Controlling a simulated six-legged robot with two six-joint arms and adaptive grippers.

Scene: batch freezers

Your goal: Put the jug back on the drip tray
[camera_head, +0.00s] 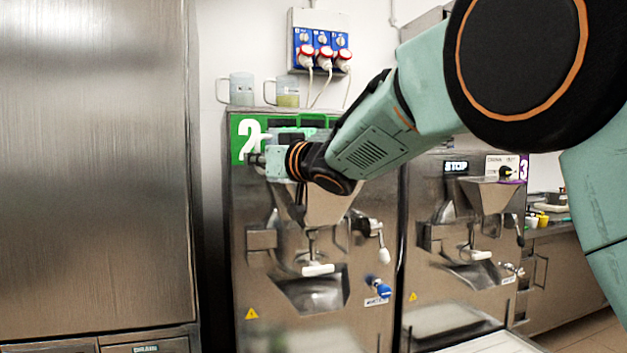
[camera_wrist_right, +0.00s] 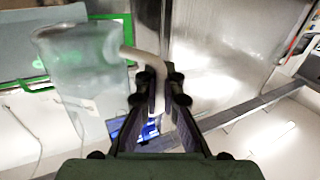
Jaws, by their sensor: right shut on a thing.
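The held jug (camera_wrist_right: 85,75) is translucent and fills the upper left of the right wrist view. My right gripper (camera_wrist_right: 161,88) is shut on its pale handle (camera_wrist_right: 143,58). In the head view my right gripper (camera_head: 268,160) is in front of the upper part of machine 2 (camera_head: 245,200); I cannot clearly make out the held jug there. A blurred pale surface (camera_head: 325,341) lies low in front of machine 2; I cannot tell if it is the drip tray. My left gripper is not in view.
Two other jugs, one clear (camera_head: 241,90) and one with yellowish contents (camera_head: 287,93), stand on top of machine 2. A steel cabinet (camera_head: 95,160) is at the left. Machine 3 (camera_head: 450,200) stands close at the right. The steel hopper (camera_head: 325,205) and handles stick out below my wrist.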

